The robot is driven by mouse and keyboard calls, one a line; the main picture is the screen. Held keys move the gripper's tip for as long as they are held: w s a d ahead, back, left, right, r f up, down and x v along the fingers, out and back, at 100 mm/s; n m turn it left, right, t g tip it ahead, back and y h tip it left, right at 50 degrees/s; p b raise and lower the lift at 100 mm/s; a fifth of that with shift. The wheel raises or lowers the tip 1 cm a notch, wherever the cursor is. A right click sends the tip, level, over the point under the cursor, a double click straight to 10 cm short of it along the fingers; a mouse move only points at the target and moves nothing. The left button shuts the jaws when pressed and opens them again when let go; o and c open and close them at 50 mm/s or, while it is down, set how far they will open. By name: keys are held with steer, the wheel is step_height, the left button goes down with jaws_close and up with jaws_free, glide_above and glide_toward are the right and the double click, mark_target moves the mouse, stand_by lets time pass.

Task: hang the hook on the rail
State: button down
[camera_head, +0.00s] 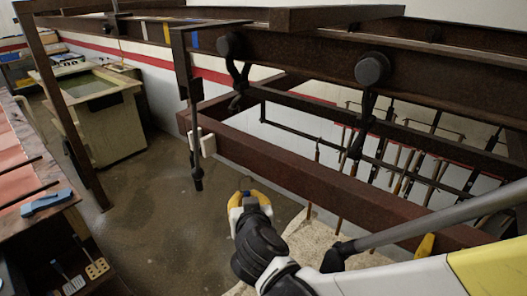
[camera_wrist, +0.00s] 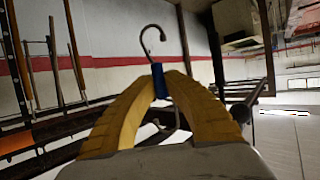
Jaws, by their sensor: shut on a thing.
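My gripper (camera_head: 246,193) has yellow fingers and is in the lower middle of the head view. In the wrist view my gripper (camera_wrist: 161,84) is shut on the blue sleeve of a metal hook (camera_wrist: 163,38). The hook's curved end points up beyond the fingertips, and its lower part shows between the fingers. In the head view the hook (camera_head: 246,183) is small and hard to make out. A thin dark rail (camera_head: 300,131) runs inside the rack, up and right of my gripper. The hook is apart from it. Which bar is the task's rail is unclear.
A thick reddish-brown beam (camera_head: 290,170) stands between my gripper and the thin rail. Round black knobs (camera_head: 372,69) with hanging straps sit on the upper beam. Several long tools hang at the right. A workbench (camera_head: 35,185) stands at the left; open floor (camera_head: 165,225) lies between.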

steer(key=w+d+f+b, duration=0.1)
steer(key=w+d+f, duration=0.1)
steer(key=d, duration=0.5)
steer(key=shift+w+b, duration=0.4)
steer(key=shift+w, duration=0.4)
steer(key=shift+f, duration=0.3)
stand_by(0.4)
steer(key=c, duration=1.5)
jaws_free()
steer(key=shift+s+r, duration=0.1)
steer(key=v, duration=1.2)
steer(key=shift+a, duration=0.1)
